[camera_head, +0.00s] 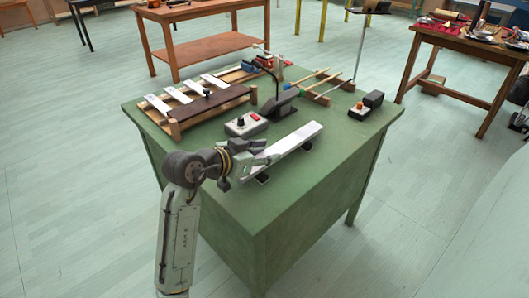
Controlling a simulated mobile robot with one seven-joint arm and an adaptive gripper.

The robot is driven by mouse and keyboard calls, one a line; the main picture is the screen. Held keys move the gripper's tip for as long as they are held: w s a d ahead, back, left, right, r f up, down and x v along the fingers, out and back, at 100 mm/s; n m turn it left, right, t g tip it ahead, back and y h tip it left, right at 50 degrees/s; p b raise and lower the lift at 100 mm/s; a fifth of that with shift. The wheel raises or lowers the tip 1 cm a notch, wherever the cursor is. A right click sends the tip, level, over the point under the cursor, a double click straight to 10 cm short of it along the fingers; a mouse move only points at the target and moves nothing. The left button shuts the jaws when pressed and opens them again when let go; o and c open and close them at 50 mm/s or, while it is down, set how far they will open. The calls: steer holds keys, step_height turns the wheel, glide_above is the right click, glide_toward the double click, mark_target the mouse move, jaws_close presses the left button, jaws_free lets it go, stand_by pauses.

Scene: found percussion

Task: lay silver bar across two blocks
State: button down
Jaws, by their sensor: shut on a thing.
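A long silver bar (296,138) runs diagonally over the front part of the green table (310,190). My gripper (264,158) is shut on the bar, nearer its left end. Two small dark blocks show below the bar's front edge: a near block (263,179) and a far block (306,147). Both are partly hidden by the bar. I cannot tell whether the bar touches them or hangs just above. My gripper and wrist hide part of the bar's left half.
Behind the bar stand a grey box with knobs (246,125) and a dark stand (281,104). A rack with several silver bars (190,97) is at the back left. Mallets (318,83) lie at the back. A small box with an orange knob (360,111) is right. The table's front right is clear.

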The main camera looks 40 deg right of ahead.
steer(key=shift+f, duration=0.15)
steer(key=c, duration=1)
jaws_free()
steer(key=shift+f, duration=0.1)
